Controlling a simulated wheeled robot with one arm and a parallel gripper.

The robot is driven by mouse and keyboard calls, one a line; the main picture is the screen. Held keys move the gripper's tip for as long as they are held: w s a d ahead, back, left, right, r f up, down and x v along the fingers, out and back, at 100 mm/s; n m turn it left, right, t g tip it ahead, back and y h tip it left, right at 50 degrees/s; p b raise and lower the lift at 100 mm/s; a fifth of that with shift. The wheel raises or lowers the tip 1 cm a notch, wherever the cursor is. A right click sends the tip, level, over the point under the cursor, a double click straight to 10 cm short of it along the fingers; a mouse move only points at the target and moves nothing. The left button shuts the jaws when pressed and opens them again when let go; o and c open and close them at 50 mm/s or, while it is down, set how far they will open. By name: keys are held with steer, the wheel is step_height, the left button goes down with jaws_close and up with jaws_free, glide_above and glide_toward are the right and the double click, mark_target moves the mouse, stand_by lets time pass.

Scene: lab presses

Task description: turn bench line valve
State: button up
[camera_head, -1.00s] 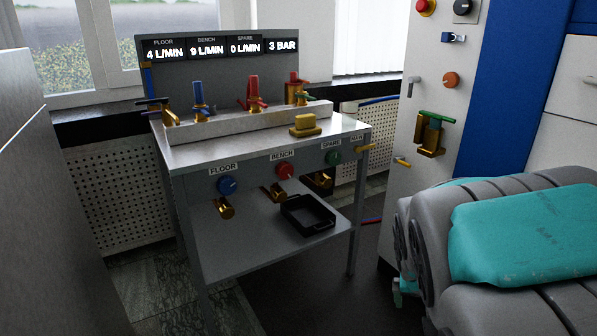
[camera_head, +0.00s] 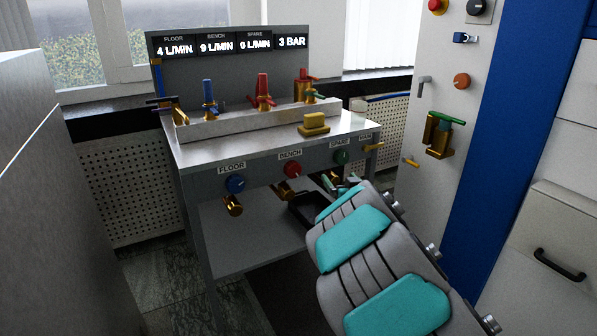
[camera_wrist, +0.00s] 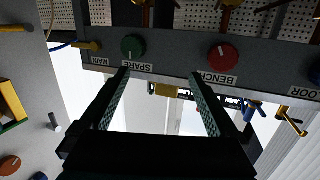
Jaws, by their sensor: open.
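The red round knob (camera_head: 293,170) sits under the BENCH label on the front panel of the bench (camera_head: 228,262), with a brass outlet below it. It also shows in the upside-down wrist view (camera_wrist: 223,55). A red-handled valve (camera_head: 262,92) stands on the ledge above. The green SPARE knob (camera_head: 340,157) and blue FLOOR knob (camera_head: 235,184) are on either side. My gripper (camera_wrist: 160,73) is open and empty. In the wrist view its fingers point at the panel between SPARE and BENCH, touching neither knob. My arm partly hides it in the head view.
The display (camera_head: 228,44) reads 4, 9 and 0 L/MIN and 3 BAR. A yellow block (camera_head: 314,124) lies on the bench top. A white-and-blue cabinet (camera_head: 480,180) stands at right.

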mark_target(295, 173)
steer(key=a+f+n+g+y, duration=0.15)
steer(key=a+y, duration=0.35)
steer(key=a, duration=0.5)
steer(key=shift+n+t, duration=0.25)
steer(key=shift+n, duration=0.1)
steer(key=shift+p+x, duration=0.45)
steer(key=shift+x, duration=3.05)
steer(key=shift+f, duration=0.2)
steer(key=shift+d, duration=0.1)
steer(key=c, duration=1.4)
